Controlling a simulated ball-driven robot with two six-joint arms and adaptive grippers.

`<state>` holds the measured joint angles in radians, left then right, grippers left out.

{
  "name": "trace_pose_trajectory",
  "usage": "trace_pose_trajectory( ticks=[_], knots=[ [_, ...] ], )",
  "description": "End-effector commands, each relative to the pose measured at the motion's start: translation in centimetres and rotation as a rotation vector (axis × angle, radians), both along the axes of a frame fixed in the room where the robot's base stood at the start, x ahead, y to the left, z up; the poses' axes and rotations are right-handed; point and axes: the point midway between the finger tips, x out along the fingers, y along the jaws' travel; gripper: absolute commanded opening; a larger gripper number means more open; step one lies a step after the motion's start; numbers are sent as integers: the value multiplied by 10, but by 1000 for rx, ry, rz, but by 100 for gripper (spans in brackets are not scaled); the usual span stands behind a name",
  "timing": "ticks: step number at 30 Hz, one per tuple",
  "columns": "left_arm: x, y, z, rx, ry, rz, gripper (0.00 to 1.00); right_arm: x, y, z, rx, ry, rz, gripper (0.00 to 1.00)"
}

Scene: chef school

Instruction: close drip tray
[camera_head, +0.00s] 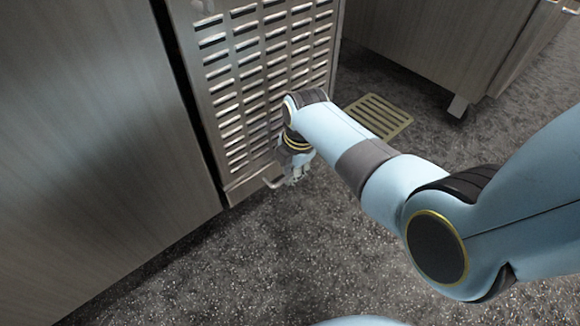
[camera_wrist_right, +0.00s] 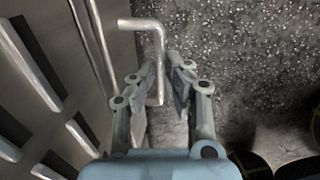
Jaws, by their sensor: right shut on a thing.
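The drip tray (camera_head: 246,185) shows as a narrow metal strip at the foot of a slotted steel panel. It looks nearly flush with the panel, but my arm hides part of it. Its bent metal handle (camera_head: 270,183) sticks out at the front. In the right wrist view the handle (camera_wrist_right: 159,45) runs down between the fingers of my right gripper (camera_wrist_right: 163,70). My right gripper (camera_head: 296,176) is low beside the panel and shut on the handle. My left gripper is not in view.
The slotted panel (camera_head: 222,95) stands beside a large steel cabinet door (camera_head: 90,130) on the left. A floor drain grate (camera_head: 385,113) lies behind my right arm. Another cabinet (camera_head: 440,45) stands at the back right. The speckled floor (camera_head: 230,265) in front is clear.

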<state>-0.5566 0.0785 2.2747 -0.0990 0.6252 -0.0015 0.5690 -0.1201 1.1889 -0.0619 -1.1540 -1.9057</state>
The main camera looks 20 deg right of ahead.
Motion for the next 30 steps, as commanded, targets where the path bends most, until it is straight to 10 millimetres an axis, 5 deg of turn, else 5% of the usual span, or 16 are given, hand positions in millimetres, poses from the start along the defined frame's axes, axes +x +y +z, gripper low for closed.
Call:
trace_pose_trajectory(
  ticks=[5, 6, 8, 19, 30],
  knots=[
    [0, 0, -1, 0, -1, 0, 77, 5, 1, 2, 2, -15, -3, 0],
    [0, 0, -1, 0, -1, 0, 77, 6, 1, 2, 2, -16, -3, 13],
    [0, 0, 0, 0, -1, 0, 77, 6, 1, 2, 2, -16, -3, 21],
    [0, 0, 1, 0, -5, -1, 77, 4, 1, 7, 3, -12, -2, 21],
    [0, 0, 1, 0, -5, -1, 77, -8, -3, 74, 3, -14, -1, 21]
  ],
)
